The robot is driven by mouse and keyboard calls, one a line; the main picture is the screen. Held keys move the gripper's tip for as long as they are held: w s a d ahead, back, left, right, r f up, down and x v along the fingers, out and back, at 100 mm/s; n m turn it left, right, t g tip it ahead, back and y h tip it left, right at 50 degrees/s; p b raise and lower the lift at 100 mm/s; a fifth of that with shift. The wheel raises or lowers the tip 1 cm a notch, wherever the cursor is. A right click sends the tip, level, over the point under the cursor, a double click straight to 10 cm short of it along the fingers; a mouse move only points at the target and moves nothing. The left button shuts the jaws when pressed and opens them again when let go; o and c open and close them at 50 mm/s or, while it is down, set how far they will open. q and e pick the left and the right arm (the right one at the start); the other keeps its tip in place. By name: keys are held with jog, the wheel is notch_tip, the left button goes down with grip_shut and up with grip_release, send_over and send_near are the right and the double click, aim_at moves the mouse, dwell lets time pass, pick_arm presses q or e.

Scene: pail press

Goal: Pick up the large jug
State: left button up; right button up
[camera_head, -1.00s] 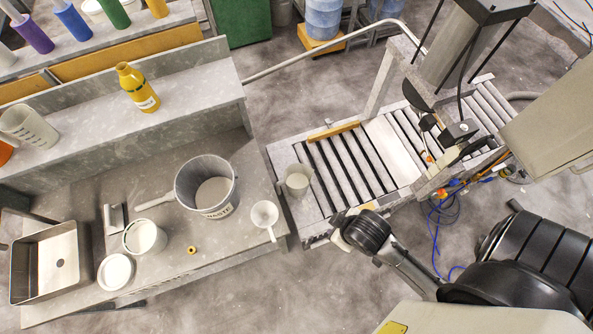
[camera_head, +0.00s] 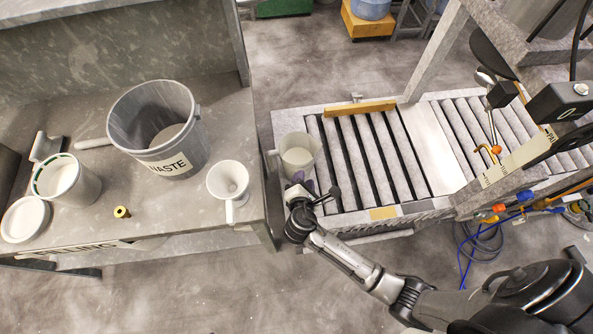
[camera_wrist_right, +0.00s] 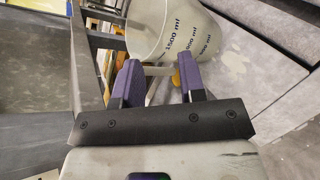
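The large jug (camera_head: 299,153) is translucent and stands upright at the left end of the roller conveyor, with its handle on the left. In the right wrist view the jug (camera_wrist_right: 190,35) fills the top middle, with a 1500 ml mark. My right gripper (camera_head: 298,187) is at the jug's near side, low beside it. In the wrist view its two purple fingers (camera_wrist_right: 157,80) are apart, pointing at the jug. A pale strip, perhaps the handle, shows between them; whether they touch it I cannot tell. My left gripper is not in view.
On the bench at left stand a grey waste pail (camera_head: 155,130), a smaller white jug (camera_head: 228,182), a white tub (camera_head: 68,184), a round lid (camera_head: 25,220) and a small yellow ring (camera_head: 122,212). A wooden strip (camera_head: 360,108) edges the conveyor's back. Press parts stand at right.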

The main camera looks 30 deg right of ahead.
aim_at(271, 168)
jog(key=w+a+f+n+t+b, duration=0.2)
jog(key=w+f+n+b, duration=0.1)
jog(key=f+n+b, duration=0.1)
jog(key=w+a+f+n+t+b, duration=0.1)
jog(key=w+f+n+t+b, duration=0.1)
jog(key=w+f+n+b, duration=0.2)
jog(key=w+a+f+n+t+y+b, duration=0.1)
jog(key=w+a+f+n+b, duration=0.1)
jog(key=w+f+n+b, duration=0.2)
jog(key=shift+w+a+f+n+t+b, duration=0.1)
jog(key=shift+a+f+n+t+b, duration=0.1)
jog(key=shift+f+b, duration=0.5)
jog(key=shift+w+a+f+n+t+b, duration=0.1)
jog(key=shift+a+f+t+b, duration=0.2)
jog(key=shift+b, duration=0.55)
jog(key=b+x, duration=0.1)
jog(key=x, duration=0.1)
jog(key=b+x, duration=0.1)
jog(key=x, duration=0.1)
jog(key=shift+w+d+f, duration=0.2)
jog(key=shift+w+d, duration=0.05)
jog(key=shift+d, duration=0.15)
jog(key=shift+w+d+r+b, duration=0.1)
jog(key=shift+w+d+b, duration=0.15)
jog(key=shift+w+b, duration=0.25)
